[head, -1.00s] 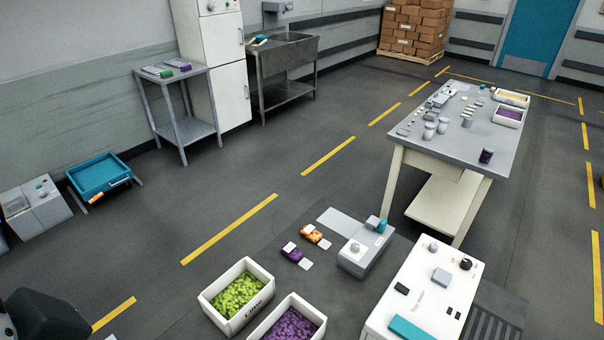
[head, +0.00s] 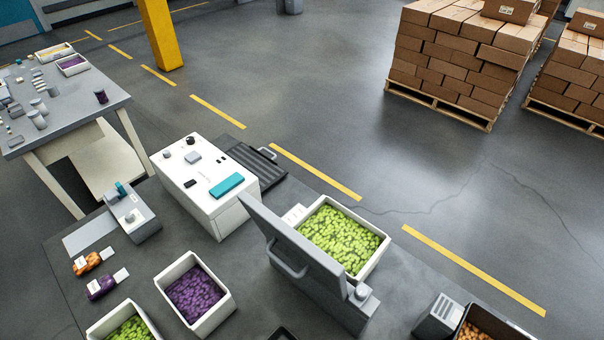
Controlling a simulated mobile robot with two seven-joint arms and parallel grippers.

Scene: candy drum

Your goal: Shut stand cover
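A grey panel with a bar handle (head: 301,257) stands steeply raised at the lower middle of the head view; it looks like the stand cover, and it is open. Behind it is a white bin (head: 376,262) full of green candies, its top uncovered. A grey housing with a small round knob (head: 362,292) is at the panel's near right end. The panel hides the bin's near left side and what is below it. Neither of my grippers can be made out in the head view.
A white machine (head: 208,205) with a teal pad stands left of the panel. A white bin of purple candies (head: 161,283) and another of green (head: 93,332) are at the lower left. A small grey device (head: 437,317) and a dark bin of orange candies (head: 512,336) are at the lower right.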

